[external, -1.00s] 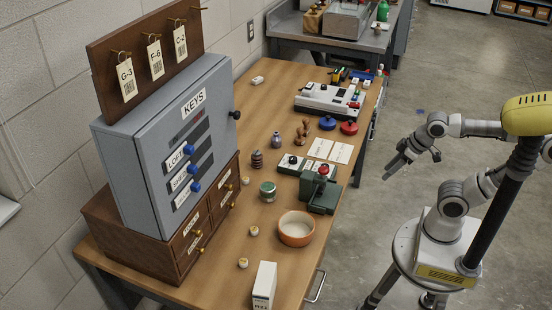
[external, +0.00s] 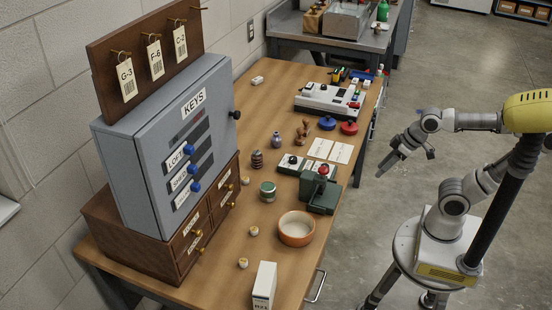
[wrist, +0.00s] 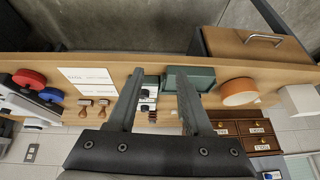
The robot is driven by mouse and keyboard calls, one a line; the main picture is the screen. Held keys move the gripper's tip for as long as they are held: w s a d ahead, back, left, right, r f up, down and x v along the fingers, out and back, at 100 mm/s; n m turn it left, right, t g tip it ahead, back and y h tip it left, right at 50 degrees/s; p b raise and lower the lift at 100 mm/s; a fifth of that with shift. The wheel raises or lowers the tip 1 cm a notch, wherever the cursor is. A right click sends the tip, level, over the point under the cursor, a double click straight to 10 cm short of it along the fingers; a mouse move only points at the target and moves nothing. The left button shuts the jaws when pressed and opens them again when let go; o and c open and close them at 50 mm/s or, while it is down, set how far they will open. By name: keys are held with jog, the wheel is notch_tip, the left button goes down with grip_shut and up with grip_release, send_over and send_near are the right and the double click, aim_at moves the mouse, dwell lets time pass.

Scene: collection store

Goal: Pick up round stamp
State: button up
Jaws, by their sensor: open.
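Two wooden-handled stamps stand close together on the table (external: 255,100), by the white cards; in the external view I see one stamp (external: 305,127) and another (external: 299,138). In the wrist view they are at left, one stamp (wrist: 84,106) beside the other (wrist: 103,106). I cannot tell which has a round base. My gripper (external: 388,164) is off the table's right edge, over the floor, apart from the stamps. In the wrist view my gripper (wrist: 160,72) is open and empty, with the stamps left of its fingers.
A green machine (external: 322,192) and an orange bowl (external: 297,229) stand near the table's right edge. A blue round piece (external: 327,123), a red one (external: 349,127) and two white cards (external: 320,148) surround the stamps. The grey key cabinet (external: 130,150) stands at left.

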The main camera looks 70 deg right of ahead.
jog(key=w+r+m+y+p, duration=0.1)
jog(key=w+r+m+p, duration=0.3)
jog(key=w, duration=0.7)
jog(key=m+t+h+p, duration=0.3)
jog(key=h+p, duration=0.9)
jog(key=p, duration=0.4)
send_over(301, 131)
jog(key=f, duration=0.4)
jog(key=shift+w+d, duration=0.25)
jog(key=shift+w+d+r, duration=0.1)
jog(key=shift+w+d, duration=0.05)
jog(key=shift+d, duration=0.1)
jog(key=shift+f+b, duration=0.7)
jog(key=shift+f, duration=1.3)
notch_tip(301, 131, down, 2)
jog(key=shift+f+b, duration=0.2)
jog(key=shift+b, duration=0.1)
jog(key=x, duration=0.2)
jog(key=shift+d+f, duration=0.2)
jog(key=shift+f, duration=0.1)
jog(key=shift+w+d+f, duration=0.1)
jog(key=shift+w+d, duration=0.15)
jog(key=shift+w, duration=0.05)
grip_shut()
